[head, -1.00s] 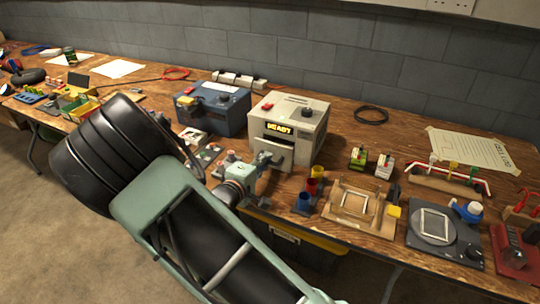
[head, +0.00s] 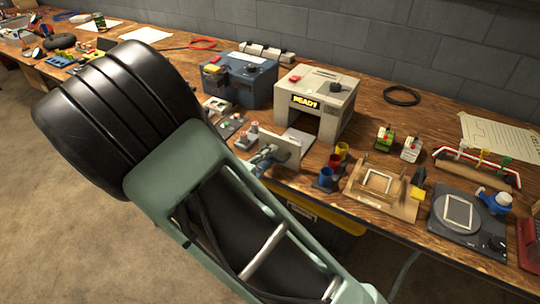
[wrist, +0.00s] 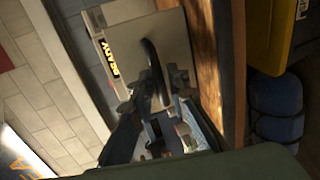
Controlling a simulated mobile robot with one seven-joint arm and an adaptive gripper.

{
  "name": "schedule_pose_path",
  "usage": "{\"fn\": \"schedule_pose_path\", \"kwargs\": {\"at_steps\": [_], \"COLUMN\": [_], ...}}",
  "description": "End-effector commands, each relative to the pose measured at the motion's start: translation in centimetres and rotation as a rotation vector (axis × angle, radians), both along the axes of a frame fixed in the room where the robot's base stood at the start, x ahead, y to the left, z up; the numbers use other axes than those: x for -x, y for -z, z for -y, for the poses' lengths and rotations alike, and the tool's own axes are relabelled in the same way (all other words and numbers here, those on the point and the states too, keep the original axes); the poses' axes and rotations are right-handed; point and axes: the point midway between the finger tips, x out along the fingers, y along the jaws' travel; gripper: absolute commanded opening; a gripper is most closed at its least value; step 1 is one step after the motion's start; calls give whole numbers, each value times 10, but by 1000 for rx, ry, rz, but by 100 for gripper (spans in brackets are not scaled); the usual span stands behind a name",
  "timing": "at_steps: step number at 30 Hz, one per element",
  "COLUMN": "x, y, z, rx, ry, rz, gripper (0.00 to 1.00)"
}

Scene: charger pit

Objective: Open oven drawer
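The oven (head: 335,90) is a beige box with a lit READY display, standing on the workbench. Its drawer (head: 284,147) stands pulled out towards me, with a flat tray surface (head: 299,139) and a dark opening behind the front panel. In the wrist view the drawer front (wrist: 179,38) is a pale panel with a dark bar handle (wrist: 152,62). My gripper (head: 264,158) is at the front of the drawer. In the wrist view its fingers (wrist: 160,92) are closed around the handle. My arm hides part of the bench below.
A blue-grey box (head: 247,82) stands left of the oven. Red, yellow and blue cups (head: 333,163) and a wooden fixture (head: 380,187) are right of the drawer. A dark-bodied scale (head: 467,220) is farther right. The floor in front of the bench is open.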

Motion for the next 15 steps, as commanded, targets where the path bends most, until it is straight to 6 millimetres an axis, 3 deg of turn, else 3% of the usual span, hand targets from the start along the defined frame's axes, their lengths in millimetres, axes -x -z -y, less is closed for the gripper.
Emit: {"fn": "schedule_pose_path", "kwargs": {"at_steps": [8,15], "x": [6,42], "y": [-2,-11], "z": [-5,-32], "rx": [-2,-2], "ry": [-1,-4], "rz": [0,0], "gripper": [15,15]}}
